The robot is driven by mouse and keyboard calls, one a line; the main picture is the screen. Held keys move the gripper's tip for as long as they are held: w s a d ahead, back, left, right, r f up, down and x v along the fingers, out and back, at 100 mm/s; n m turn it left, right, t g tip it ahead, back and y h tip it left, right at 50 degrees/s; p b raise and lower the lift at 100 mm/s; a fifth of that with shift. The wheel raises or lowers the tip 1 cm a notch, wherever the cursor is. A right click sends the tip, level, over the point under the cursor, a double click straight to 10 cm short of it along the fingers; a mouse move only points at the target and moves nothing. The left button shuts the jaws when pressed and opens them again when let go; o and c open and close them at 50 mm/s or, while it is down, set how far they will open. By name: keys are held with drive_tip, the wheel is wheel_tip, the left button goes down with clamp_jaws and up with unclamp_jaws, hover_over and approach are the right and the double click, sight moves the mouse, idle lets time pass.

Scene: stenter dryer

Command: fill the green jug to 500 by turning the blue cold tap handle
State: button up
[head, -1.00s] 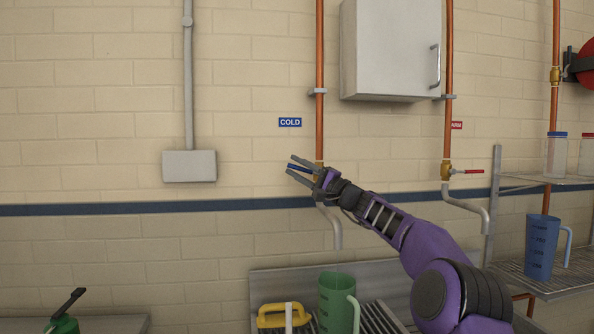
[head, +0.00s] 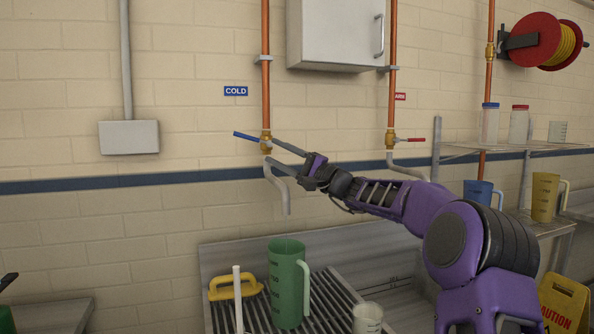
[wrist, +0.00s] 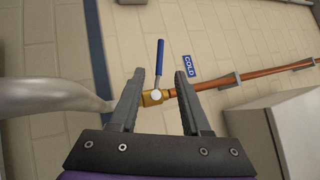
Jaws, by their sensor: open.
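The blue cold tap handle (head: 248,136) points left from its brass valve (head: 266,143), under the COLD sign. It also shows in the wrist view (wrist: 160,58), in line with the gap between my fingers. My gripper (head: 272,151) is open and empty, close to the valve from the right. In the wrist view my fingertips (wrist: 159,74) lie either side of the handle's lower part; I cannot tell any contact. The green jug (head: 287,285) stands upright on the draining rack under the grey spout (head: 283,195). Its water level is hidden, and I cannot tell whether water runs.
A red-handled warm tap (head: 412,140) is to the right. A yellow-handled tool (head: 235,288), a white upright rod (head: 238,300) and a pale cup (head: 367,318) surround the jug. A white cabinet (head: 335,35) hangs above. Blue (head: 480,192) and yellow (head: 545,195) jugs stand at right.

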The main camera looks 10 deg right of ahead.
drive_tip(key=v, duration=0.5)
drive_tip(key=shift+s+d+f, duration=0.15)
drive_tip(key=shift+s+d, duration=0.1)
idle(2.9)
